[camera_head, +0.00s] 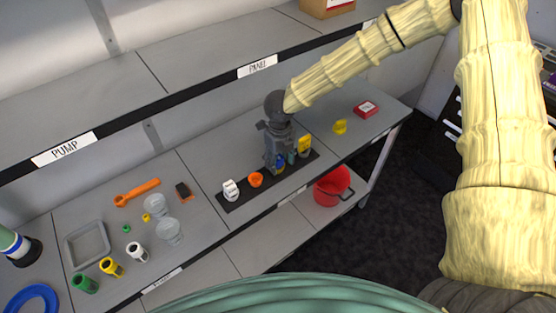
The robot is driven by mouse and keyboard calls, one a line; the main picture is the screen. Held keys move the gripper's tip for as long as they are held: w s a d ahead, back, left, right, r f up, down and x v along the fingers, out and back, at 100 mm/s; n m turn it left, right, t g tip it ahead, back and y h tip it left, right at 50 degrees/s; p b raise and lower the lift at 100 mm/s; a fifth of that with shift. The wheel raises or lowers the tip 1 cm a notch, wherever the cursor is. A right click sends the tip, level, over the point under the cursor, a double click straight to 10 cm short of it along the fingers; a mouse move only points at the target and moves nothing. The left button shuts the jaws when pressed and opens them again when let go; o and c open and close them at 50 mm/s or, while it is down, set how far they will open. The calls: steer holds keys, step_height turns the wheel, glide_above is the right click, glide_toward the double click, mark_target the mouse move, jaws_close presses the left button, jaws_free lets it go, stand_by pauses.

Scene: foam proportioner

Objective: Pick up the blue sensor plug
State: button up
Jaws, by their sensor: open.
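My gripper (275,158) points down over the black mat (232,203) on the shelf, open, near the right half of the mat's row of parts. A small blue piece (280,161), which looks like the blue sensor plug, shows right at the fingertips, with some yellow below it. The gripper partly hides it, and I cannot tell whether a finger touches it. A small teal piece (292,157) stands just right of it, and a yellow part (305,145) stands at the mat's right end.
An orange cup (256,179) and a white part (231,189) stand left on the mat. A yellow piece (340,126) and a red box (366,109) lie to the right. The upper shelf (200,65) overhangs behind. A red bucket (331,188) sits below.

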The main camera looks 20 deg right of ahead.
mark_target(280, 158)
steer(key=c, duration=1.1)
steer(key=shift+r, duration=0.1)
steer(key=shift+w+r+b, duration=0.1)
steer(key=shift+r+b, duration=0.5)
steer(key=shift+r, duration=0.05)
steer(key=shift+r+b, duration=0.55)
steer(key=shift+r, duration=0.4)
steer(key=s+d+r+b, duration=0.1)
steer(key=s+d+b, duration=0.15)
steer(key=s, duration=0.45)
steer(key=s+d+r+b, duration=0.15)
steer(key=s+d, duration=0.25)
steer(key=s, duration=0.4)
steer(key=r+p, duration=0.4)
steer(key=p, duration=0.1)
steer(key=shift+a, duration=0.2)
